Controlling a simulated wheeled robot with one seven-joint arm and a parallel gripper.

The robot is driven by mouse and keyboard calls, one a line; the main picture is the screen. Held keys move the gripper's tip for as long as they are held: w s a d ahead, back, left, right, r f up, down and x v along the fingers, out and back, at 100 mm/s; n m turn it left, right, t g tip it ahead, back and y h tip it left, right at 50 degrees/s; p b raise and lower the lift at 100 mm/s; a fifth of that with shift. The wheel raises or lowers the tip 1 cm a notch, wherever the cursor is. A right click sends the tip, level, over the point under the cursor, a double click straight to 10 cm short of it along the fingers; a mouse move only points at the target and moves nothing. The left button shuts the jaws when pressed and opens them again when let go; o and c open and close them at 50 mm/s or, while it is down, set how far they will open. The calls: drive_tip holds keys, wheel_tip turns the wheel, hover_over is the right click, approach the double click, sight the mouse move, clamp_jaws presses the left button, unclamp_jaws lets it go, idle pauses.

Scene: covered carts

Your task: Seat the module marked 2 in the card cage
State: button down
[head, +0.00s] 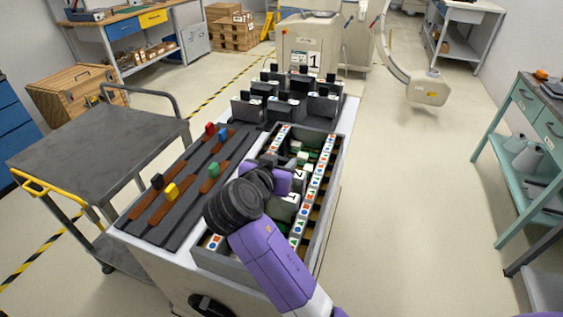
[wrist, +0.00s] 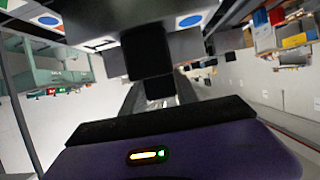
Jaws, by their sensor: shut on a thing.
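The card cage (head: 325,165) is the open box on the right half of the covered cart, with rails of coloured shape labels along both sides. My gripper (head: 284,176) is over the middle of the cage, shut on a grey module whose white label seems to read 2 (head: 300,183). A module marked 1 (head: 289,199) sits nearer in the cage, partly hidden by my arm. In the wrist view a black block, likely the module's handle (wrist: 148,52), is in front of my gripper's dark pad. The held module's lower end is hidden, so I cannot tell how deep it is.
Several grey modules with black handles (head: 290,90) stand at the cart's far end. Left of the cage are slotted tracks with coloured knobs (head: 172,190). A grey trolley (head: 95,140) stands at left, a green bench (head: 530,130) at right. The floor between is clear.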

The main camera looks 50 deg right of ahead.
drive_tip(key=shift+f+b, duration=0.7)
drive_tip(key=shift+f, duration=0.2)
drive_tip(key=c, duration=0.8)
unclamp_jaws()
drive_tip(key=shift+c, duration=0.2)
drive_tip(key=shift+f, duration=0.1)
drive_tip(key=v, duration=0.7)
drive_tip(key=shift+a, duration=0.35)
drive_tip(key=shift+r, duration=0.25)
